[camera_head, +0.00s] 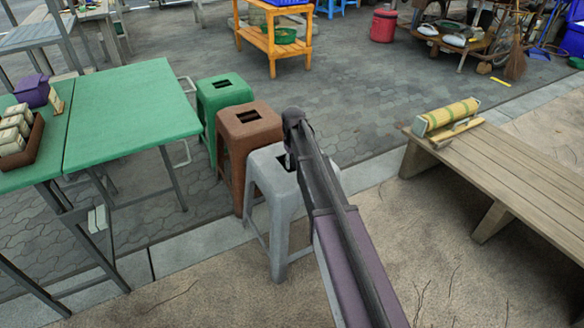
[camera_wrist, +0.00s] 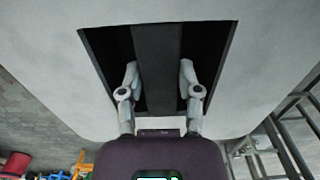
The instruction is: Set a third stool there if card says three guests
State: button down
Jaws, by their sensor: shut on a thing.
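A grey stool (camera_head: 283,190) is upright in front of a brown stool (camera_head: 247,135) and a green stool (camera_head: 222,95), the three in a row at the right of the green table (camera_head: 130,105). My gripper (camera_head: 291,158) reaches down to the grey stool's seat. In the wrist view, its fingers (camera_wrist: 159,80) are in the seat's slot, shut on the dark bar across it. Whether the grey stool's feet touch the ground is unclear. A small beige card-like thing (camera_head: 57,104) stands on the table; I cannot read it.
A purple box (camera_head: 32,91) and a brown tray (camera_head: 32,142) of cartons are on the table. A wooden bench (camera_head: 510,168) with a yellow roll (camera_head: 448,114) is at right. An orange shelf (camera_head: 273,45) stands behind. Paving between stools and bench is clear.

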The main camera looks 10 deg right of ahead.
jog(key=shift+w+a+f, duration=0.1)
jog(key=shift+w+a, duration=0.1)
jog(key=shift+w, duration=0.35)
jog(key=shift+w+a, duration=0.15)
jog(key=shift+w, duration=0.35)
jog(key=shift+f+b, duration=1.75)
jog(key=shift+b, duration=0.05)
jog(key=shift+f, duration=0.15)
jog(key=shift+c, duration=1.5)
grip_release()
jog(key=shift+r, duration=0.2)
notch_tip(320, 180, up, 12)
jog(key=p, duration=1.2)
